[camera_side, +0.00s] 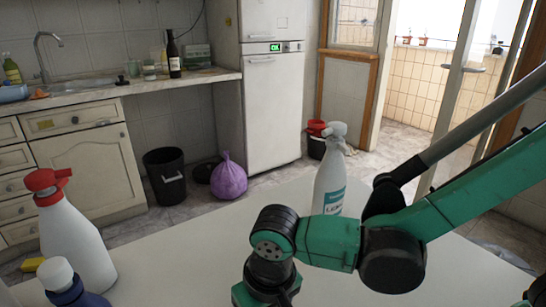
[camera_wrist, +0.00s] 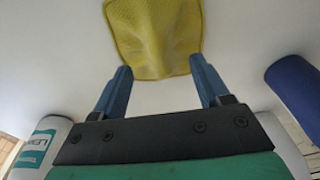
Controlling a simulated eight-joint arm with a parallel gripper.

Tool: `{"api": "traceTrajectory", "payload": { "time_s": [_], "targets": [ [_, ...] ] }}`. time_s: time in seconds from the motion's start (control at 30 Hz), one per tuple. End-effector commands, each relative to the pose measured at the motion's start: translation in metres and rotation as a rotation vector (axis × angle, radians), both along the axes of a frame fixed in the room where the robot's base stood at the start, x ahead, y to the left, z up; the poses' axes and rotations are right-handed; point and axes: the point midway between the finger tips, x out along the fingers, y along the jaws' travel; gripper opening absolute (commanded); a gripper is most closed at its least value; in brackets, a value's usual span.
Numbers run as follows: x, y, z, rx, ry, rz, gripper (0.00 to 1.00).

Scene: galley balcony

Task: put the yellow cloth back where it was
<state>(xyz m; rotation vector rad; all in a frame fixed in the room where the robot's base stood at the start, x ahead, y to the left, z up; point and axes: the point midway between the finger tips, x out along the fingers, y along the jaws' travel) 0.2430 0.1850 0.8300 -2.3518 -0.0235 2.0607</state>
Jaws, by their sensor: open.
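The yellow cloth (camera_wrist: 155,35) lies on the white tabletop in the wrist view, cut off by the top edge of the picture. My gripper (camera_wrist: 160,66) is open, with its two blue fingers apart. The fingertips appear at the left and right of the cloth's near end, and nothing is seen held between them. I cannot tell how high they are above the table. In the side view my arm reaches in from the right, the fingers are out of sight, and I cannot make out the cloth there.
A white spray bottle with a teal label (camera_side: 328,190) stands behind my arm. A white bottle with a red trigger (camera_side: 75,245) and a blue bottle with a white cap (camera_side: 75,297) stand at the left. A small yellow item (camera_side: 32,264) shows at the far left. The table's middle (camera_side: 190,255) is clear.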

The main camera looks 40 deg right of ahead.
Motion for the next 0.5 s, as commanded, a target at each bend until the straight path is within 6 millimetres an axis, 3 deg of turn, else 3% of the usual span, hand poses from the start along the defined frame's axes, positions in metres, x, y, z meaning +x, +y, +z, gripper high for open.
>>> {"api": "traceTrajectory", "payload": {
  "time_s": [0.3, 0.5],
  "targets": [
    [-0.008, -0.001, 0.054, 0.000, 0.000, 0.002, 0.69],
    [-0.010, -0.002, 0.072, 0.000, 0.000, 0.001, 0.69]
  ]
}}
